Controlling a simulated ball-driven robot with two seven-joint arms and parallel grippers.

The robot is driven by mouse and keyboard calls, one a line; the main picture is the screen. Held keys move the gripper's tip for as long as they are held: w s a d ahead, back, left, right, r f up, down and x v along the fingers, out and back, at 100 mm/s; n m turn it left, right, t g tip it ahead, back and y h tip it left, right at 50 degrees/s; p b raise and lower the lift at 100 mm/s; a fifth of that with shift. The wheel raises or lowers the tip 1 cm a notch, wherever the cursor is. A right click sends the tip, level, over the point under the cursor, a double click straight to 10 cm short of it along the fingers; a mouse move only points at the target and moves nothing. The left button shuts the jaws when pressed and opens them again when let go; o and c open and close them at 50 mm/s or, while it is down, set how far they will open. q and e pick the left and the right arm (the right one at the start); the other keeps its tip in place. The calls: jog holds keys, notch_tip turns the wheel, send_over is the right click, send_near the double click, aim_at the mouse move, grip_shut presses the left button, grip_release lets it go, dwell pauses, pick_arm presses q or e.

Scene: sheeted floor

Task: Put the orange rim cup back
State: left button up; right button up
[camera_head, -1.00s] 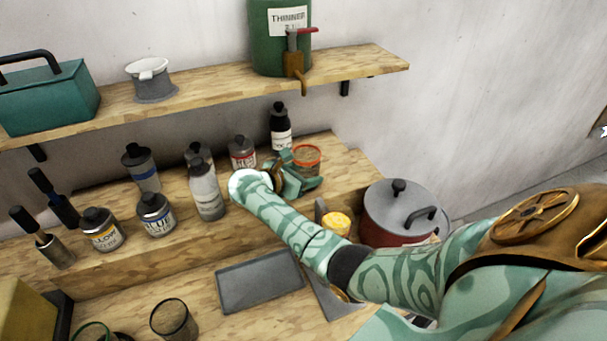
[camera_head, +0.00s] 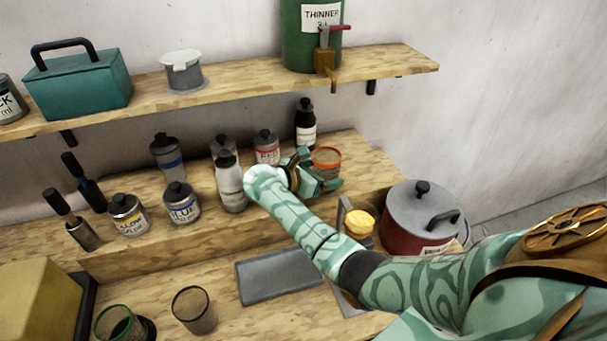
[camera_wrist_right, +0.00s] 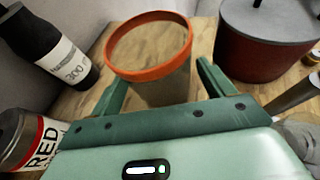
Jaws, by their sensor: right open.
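The orange rim cup (camera_head: 326,158) stands upright on the raised wooden step at its right end, a clear cup with an orange ring at the top. It is large in the right wrist view (camera_wrist_right: 150,62). My right gripper (camera_head: 322,178) is open at the cup's near side. In the wrist view its two fingers (camera_wrist_right: 165,85) stand apart on either side of the cup's lower part; I cannot tell whether they touch it. The cup's lower part is partly hidden by the gripper in the head view. My left gripper is not in view.
A black bottle (camera_head: 305,125) and a red-label bottle (camera_head: 266,147) stand left of the cup. A red pot with a grey lid (camera_head: 420,215) is to the right. A grey tray (camera_head: 280,274), a clear cup (camera_head: 194,310) and a green rim cup (camera_head: 118,323) are in front.

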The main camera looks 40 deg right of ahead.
jog(key=v, duration=0.9)
jog(key=shift+a, duration=0.2)
jog(key=shift+a+r, duration=0.2)
jog(key=shift+a, duration=0.2)
jog(key=shift+r, duration=0.15)
